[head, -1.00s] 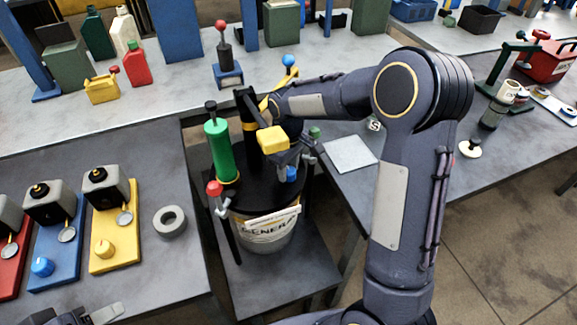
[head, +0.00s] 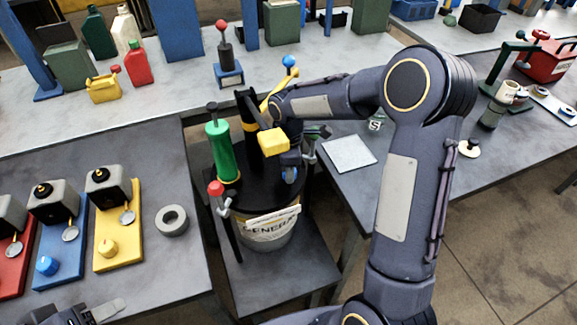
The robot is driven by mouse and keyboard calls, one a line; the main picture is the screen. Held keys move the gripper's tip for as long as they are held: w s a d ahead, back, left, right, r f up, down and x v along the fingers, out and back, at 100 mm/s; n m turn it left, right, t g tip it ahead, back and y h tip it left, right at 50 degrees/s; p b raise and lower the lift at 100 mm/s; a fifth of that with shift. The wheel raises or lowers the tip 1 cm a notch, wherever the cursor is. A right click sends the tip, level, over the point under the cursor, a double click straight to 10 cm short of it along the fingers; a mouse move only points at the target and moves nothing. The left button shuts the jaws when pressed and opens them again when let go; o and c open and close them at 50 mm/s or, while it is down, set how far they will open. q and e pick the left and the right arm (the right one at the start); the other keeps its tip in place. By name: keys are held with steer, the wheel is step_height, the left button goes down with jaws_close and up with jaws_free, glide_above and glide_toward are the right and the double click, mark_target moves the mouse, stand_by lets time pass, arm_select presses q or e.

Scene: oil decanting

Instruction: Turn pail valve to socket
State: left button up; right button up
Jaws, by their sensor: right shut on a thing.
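The pail (head: 270,232), white with a printed label and a black lid (head: 262,200), stands on a low shelf in the middle. A green cylinder (head: 220,150) and a red-knobbed lever (head: 217,188) are at its left. My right gripper (head: 291,170) reaches down over the lid's right side. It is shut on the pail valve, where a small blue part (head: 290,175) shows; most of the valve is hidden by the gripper. A yellow block (head: 273,141) shows right above it. My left gripper (head: 95,313) is partly in view at the bottom left edge; its jaws cannot be read.
Red, blue and yellow plates (head: 120,245) with grey units and a grey ring (head: 172,220) lie on the left bench. A pale square plate (head: 349,153) lies on the right bench. Cans and bottles stand on the back bench, with a blue-based red-knobbed lever (head: 229,75).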

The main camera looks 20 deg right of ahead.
steer(key=shift+n, duration=0.3)
stand_by(0.4)
steer(key=o, duration=1)
steer(key=shift+r, duration=3.95)
